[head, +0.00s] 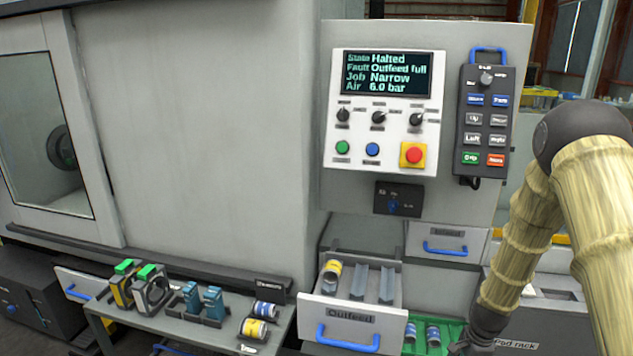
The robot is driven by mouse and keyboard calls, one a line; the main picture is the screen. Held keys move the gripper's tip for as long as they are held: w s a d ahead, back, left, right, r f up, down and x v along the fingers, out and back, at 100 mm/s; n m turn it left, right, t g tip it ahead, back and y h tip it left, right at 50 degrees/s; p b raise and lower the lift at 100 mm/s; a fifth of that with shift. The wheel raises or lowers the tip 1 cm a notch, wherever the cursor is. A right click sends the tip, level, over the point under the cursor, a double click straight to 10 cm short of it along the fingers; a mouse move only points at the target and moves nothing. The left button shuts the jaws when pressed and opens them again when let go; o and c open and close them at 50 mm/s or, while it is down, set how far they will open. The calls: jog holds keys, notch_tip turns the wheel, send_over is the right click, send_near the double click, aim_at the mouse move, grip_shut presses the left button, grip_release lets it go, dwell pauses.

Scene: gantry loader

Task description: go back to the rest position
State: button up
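My arm, in a beige ribbed cover, comes in from the right edge of the head view. It bends at a dark joint near the top and runs down to a dark wrist part at the bottom edge. My gripper itself lies below the picture, so its fingers and anything in them are hidden. The wrist part is in front of the right side of a green tray (452,328), close to the open Outfeed drawer (349,312).
The control panel (383,110) reads Halted, Outfeed full. A pendant (484,120) hangs beside it. The Outfeed drawer holds a yellow-banded cylinder (330,277). A side table (112,312) carries gripper jaws and cylinders. A pod rack (531,330) stands lower right.

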jog(key=s+a+f+n, duration=0.3)
jog(key=s+a+n, duration=0.2)
jog(key=s, duration=0.7)
jog(key=s+a+f+n, duration=0.4)
jog(key=s+a+n, duration=0.2)
jog(key=s, duration=0.6)
jog(key=s+a+f+n+h, duration=0.1)
jog(key=s+a+f+n, duration=0.3)
jog(key=s+n, duration=0.3)
jog(key=s+a, duration=0.1)
jog(key=s, duration=0.3)
jog(key=shift+s+a+f, duration=0.15)
jog(key=shift+s+a, duration=0.15)
jog(key=shift+s, duration=0.1)
